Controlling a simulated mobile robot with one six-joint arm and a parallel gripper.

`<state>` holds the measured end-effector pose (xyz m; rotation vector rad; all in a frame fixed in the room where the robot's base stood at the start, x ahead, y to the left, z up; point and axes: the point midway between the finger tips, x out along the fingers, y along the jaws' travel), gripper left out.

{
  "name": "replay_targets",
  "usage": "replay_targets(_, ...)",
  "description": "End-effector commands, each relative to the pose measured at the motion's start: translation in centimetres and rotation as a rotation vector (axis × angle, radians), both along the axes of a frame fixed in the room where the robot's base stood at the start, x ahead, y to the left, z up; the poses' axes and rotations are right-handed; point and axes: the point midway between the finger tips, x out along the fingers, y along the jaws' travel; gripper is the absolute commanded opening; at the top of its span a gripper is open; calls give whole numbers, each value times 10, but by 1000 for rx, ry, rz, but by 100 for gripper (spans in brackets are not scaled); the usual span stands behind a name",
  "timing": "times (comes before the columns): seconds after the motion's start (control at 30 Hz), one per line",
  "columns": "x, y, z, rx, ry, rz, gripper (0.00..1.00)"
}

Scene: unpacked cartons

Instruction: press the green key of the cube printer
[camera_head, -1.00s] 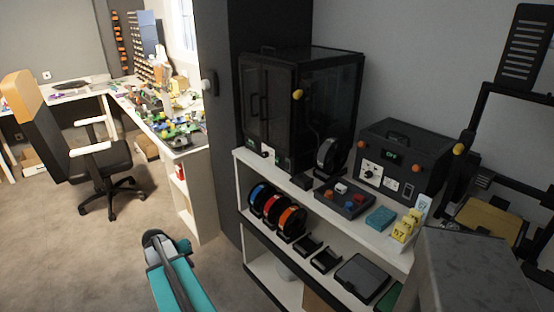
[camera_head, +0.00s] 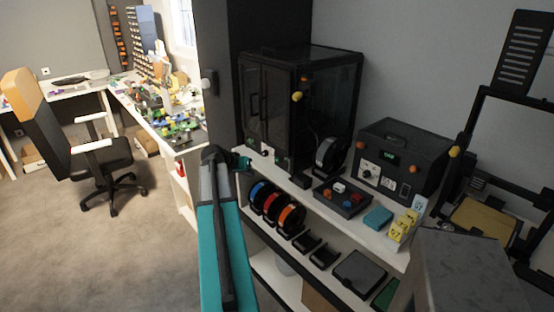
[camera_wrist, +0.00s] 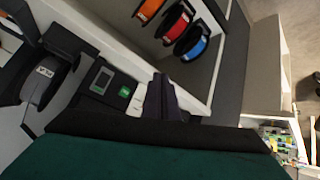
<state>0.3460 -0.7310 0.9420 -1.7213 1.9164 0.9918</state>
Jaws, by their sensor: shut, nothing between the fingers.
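The cube printer (camera_head: 300,100) is the tall black enclosure with dark clear walls at the left end of the shelf top. In the wrist view, its green key (camera_wrist: 125,91) shows on a dark panel beside a small grey-green screen (camera_wrist: 101,80). A white part (camera_wrist: 135,104) sits between the key and my fingers. My gripper (camera_wrist: 160,98) is shut and empty, its dark fingers to the right of the key; contact with the panel cannot be told. In the head view, my gripper (camera_head: 243,163) is at the shelf's left front corner, partly hidden by my arm.
Blue, red and orange spools (camera_head: 275,208) stand on the shelf below. A grey spool (camera_head: 328,155) stands beside the printer. A tray with buttons (camera_head: 342,197), a black box with a dial (camera_head: 400,160) and a blue block (camera_head: 378,217) are farther right.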

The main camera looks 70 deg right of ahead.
Motion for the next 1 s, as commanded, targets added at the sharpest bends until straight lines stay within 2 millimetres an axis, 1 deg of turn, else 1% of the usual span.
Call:
replay_targets(0.03, -4, -4, 6, -8, -3, -8, 0)
replay_targets(0.13, -8, -7, 11, -16, -5, -17, 0)
replay_targets(0.5, -8, -7, 11, -16, -5, -16, 0)
replay_targets(0.67, -10, -11, 11, -14, -5, -16, 0)
replay_targets(0.87, -16, -22, 11, -15, -5, -17, 0)
replay_targets(1.0, -24, -33, 11, -15, -6, -17, 0)
